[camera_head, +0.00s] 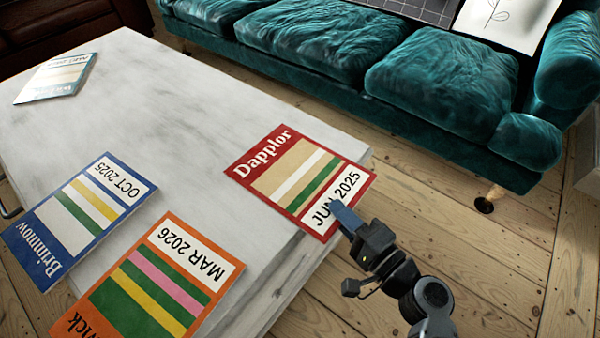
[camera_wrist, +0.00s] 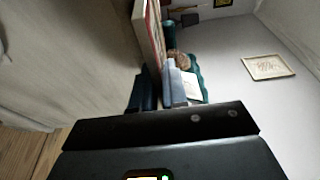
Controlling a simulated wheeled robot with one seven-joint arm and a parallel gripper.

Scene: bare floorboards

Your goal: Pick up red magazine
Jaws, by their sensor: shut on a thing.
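The red magazine (camera_head: 289,164), titled "Dapplor" and dated JUN 2025, is at the right edge of the marble table (camera_head: 190,130), face up. Its near right corner reaches past the table edge. My gripper (camera_head: 345,217) is shut on that corner, next to the date panel. In the wrist view the magazine (camera_wrist: 154,35) shows nearly edge-on, running down between the two fingers of my gripper (camera_wrist: 158,92). I cannot tell whether the magazine touches the tabletop or is slightly above it.
A blue magazine (camera_head: 75,222) and an orange magazine (camera_head: 165,283) lie on the table's near left part. Another magazine (camera_head: 55,78) lies at the far left corner. A teal sofa (camera_head: 440,90) stands behind. Bare floorboards (camera_head: 480,260) are free at the right.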

